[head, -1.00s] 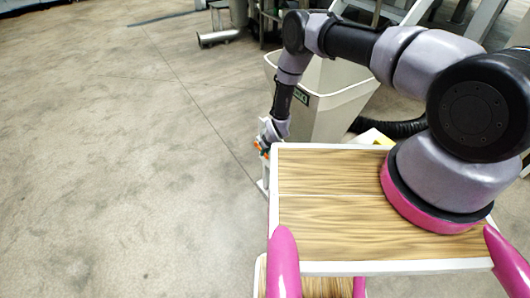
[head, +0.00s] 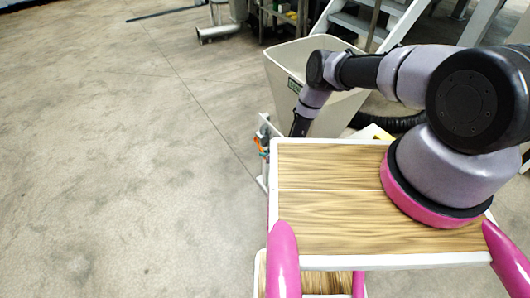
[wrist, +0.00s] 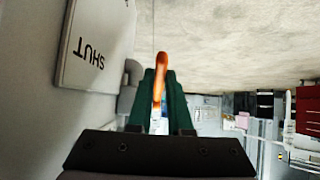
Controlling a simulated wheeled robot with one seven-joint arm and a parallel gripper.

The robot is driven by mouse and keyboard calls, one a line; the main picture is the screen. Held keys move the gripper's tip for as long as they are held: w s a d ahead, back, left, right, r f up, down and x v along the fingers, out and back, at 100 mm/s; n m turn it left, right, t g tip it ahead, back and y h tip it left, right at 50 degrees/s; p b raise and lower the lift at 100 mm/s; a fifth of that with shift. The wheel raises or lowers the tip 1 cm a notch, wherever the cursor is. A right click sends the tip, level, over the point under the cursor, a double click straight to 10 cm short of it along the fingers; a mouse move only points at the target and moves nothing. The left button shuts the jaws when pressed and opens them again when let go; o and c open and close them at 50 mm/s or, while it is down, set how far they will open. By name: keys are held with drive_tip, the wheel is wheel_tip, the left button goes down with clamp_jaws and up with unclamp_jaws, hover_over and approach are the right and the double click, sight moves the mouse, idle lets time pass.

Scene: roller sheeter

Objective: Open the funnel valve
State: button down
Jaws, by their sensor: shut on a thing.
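The orange valve handle (wrist: 161,66) stands between the dark green fingers of my gripper (wrist: 160,82) in the wrist view, and the fingers are shut on it. A grey fitting sits beside the handle, to its left. In the head view a small piece of the orange handle (head: 261,148) shows just left of the wooden top's corner. My gripper is mostly hidden there behind my arm and that top. The pale funnel (head: 345,103) stands behind my arm.
A white plate marked "SHUT" (wrist: 95,45), upside down, is close left of the fingers on a pale wall. The concrete floor (head: 110,150) at left is clear.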

drive_tip(key=shift+w+a+f+t+y, duration=0.1)
drive_tip(key=shift+w+f+t+y, duration=0.05)
drive_tip(key=shift+f+t+y, duration=0.35)
drive_tip(key=c, duration=0.8)
unclamp_jaws()
drive_tip(key=shift+c, duration=0.2)
drive_tip(key=v, duration=1)
drive_tip(key=shift+s+r, duration=0.15)
drive_tip(key=shift+s, duration=0.15)
